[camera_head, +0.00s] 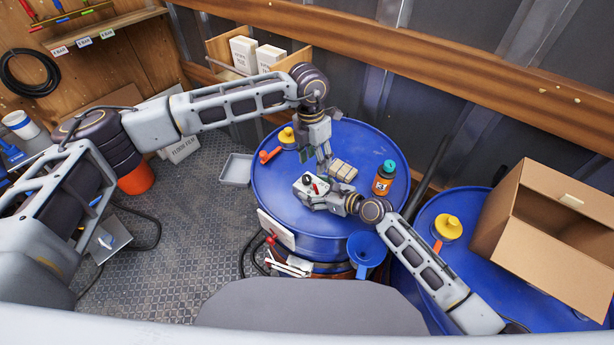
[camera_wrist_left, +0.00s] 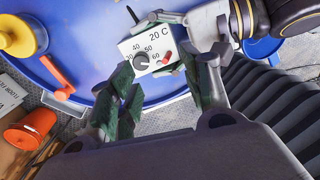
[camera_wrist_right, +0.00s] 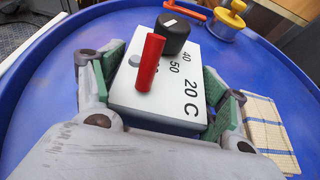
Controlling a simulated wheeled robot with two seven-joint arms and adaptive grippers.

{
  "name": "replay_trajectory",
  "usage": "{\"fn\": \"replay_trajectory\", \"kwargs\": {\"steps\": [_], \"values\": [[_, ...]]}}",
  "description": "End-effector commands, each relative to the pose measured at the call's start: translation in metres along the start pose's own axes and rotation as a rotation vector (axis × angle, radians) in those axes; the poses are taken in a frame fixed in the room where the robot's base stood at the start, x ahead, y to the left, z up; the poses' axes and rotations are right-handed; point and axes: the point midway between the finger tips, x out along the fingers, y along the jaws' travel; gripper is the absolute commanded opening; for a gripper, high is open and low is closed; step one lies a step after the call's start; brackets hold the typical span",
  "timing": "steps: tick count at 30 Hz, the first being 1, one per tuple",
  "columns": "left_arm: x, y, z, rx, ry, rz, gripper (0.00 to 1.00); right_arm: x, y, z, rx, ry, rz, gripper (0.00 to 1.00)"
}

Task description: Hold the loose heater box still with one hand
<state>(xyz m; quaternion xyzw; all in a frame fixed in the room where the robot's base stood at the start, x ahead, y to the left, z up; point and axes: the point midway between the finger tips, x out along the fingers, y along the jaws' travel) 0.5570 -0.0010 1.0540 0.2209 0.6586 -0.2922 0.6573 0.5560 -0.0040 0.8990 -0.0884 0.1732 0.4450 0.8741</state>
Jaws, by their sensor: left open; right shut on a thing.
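The heater box (camera_head: 308,187) is a small white box on the blue drum top (camera_head: 272,205). Its face has a dark round knob, a red lever and printed numbers with "20 C", clear in the left wrist view (camera_wrist_left: 150,47). My right gripper (camera_wrist_right: 163,88) is shut on the box, with green pads against two opposite sides. My left gripper (camera_wrist_left: 160,90) is open and empty. It hangs close above the box, pointing down, its fingers apart from it. In the head view my grippers partly hide the box.
An orange bottle with a teal cap (camera_head: 384,178), a yellow-capped fitting with a red handle (camera_head: 287,137) and a blue funnel (camera_head: 366,249) are around the drum's edge. An open carton (camera_head: 550,230) stands on the right drum.

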Motion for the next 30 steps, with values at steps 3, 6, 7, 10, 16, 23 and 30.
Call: {"fn": "replay_trajectory", "kwargs": {"steps": [3,6,7,10,16,23,30], "values": [[-0.003,0.001,0.001,0.094,-0.003,0.003,0.48,0.0,0.001,-0.003,0.0,0.005,0.002,0.37],[-0.006,0.002,0.002,0.174,-0.006,0.007,0.48,0.0,0.001,-0.003,0.0,0.005,0.002,0.37],[-0.007,0.002,0.002,0.199,-0.006,0.009,0.48,0.0,0.001,-0.003,0.0,0.005,0.002,0.37],[-0.01,0.004,0.003,0.281,-0.007,0.014,0.48,0.0,0.001,-0.003,0.0,0.005,0.002,0.37],[-0.014,0.006,0.003,0.444,-0.006,0.025,0.48,0.0,0.001,-0.003,0.0,0.006,0.002,0.37],[-0.019,0.009,0.004,0.63,-0.002,0.036,0.48,0.0,0.001,-0.003,0.0,0.006,0.002,0.37],[-0.021,0.011,0.003,0.825,0.009,0.045,0.48,0.0,0.001,-0.004,0.0,0.006,0.003,0.37]]}}
